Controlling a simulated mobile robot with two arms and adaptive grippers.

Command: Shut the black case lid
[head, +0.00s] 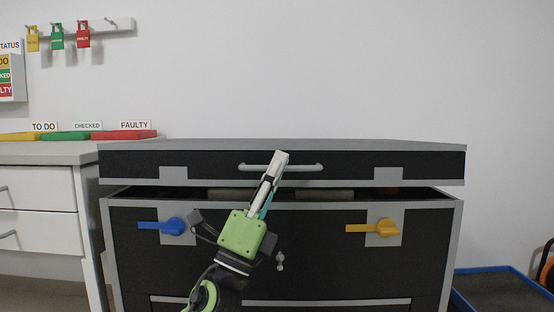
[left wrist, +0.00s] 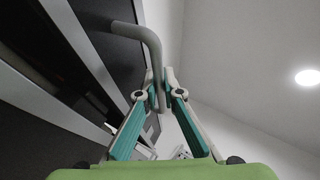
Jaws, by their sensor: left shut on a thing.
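The black case lid (head: 345,163) has grey edges and a grey bar handle (head: 300,168) on its front. It stands a little above the black case body (head: 330,245), with a dark gap along the front. My left gripper (head: 279,160) is shut on the handle near its middle. In the left wrist view the fingertips (left wrist: 160,80) close around the handle bar (left wrist: 152,45). A blue latch (head: 165,225) and a yellow latch (head: 375,229) sit on the case front, both levers pointing left. My right gripper is not in view.
A grey-topped counter (head: 60,152) with white drawers stands left of the case, holding yellow, green and red trays (head: 120,134). Padlocks (head: 56,37) hang on the wall above. A blue-edged dark tray (head: 500,288) lies low at right. Several things inside the case are mostly hidden.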

